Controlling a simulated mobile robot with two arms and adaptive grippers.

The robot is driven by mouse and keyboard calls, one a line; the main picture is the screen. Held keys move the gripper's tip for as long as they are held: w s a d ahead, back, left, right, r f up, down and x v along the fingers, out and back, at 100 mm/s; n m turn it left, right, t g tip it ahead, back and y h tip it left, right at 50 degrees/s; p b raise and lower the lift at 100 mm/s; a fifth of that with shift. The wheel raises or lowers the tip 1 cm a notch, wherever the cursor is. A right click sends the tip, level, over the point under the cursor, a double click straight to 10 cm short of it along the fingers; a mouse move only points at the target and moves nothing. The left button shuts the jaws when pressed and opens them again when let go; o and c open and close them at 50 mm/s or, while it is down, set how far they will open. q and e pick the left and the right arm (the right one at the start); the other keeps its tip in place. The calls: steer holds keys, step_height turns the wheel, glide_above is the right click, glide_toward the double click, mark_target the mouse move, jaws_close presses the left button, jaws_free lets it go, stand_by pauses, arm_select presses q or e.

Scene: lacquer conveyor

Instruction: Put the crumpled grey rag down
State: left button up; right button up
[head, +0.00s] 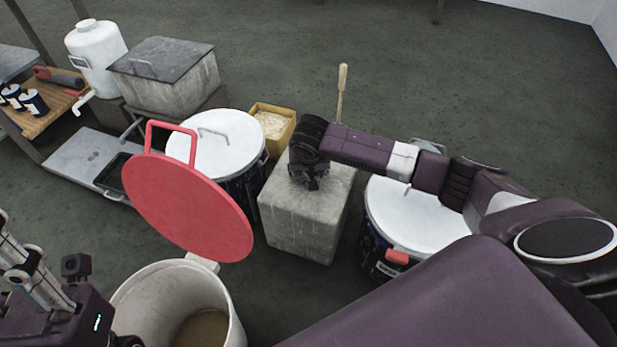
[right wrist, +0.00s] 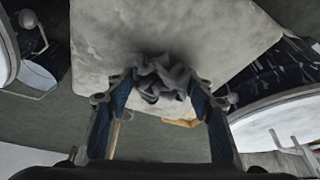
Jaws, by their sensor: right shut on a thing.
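The crumpled grey rag (right wrist: 162,78) is a small dark bundle between the fingers of my right gripper in the right wrist view. My right gripper (right wrist: 160,98) is shut on it. The rag is at the top of a pale grey concrete-like block (right wrist: 105,40); I cannot tell whether it touches the surface. In the head view my right gripper (head: 311,182) points down over the top of the same block (head: 300,225), and the rag is hard to make out there. Part of my left arm shows at the lower left, but its fingers are not visible.
White-lidded drums stand left (head: 215,145) and right (head: 415,215) of the block. A yellow box (head: 272,125) is behind it. A red round lid (head: 185,205) stands tilted over an open white bucket (head: 130,300). The block's top has bare room around the gripper.

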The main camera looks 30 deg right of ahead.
steer(key=shift+f, duration=0.55)
steer(key=shift+r, duration=0.15)
steer(key=o, duration=1.2)
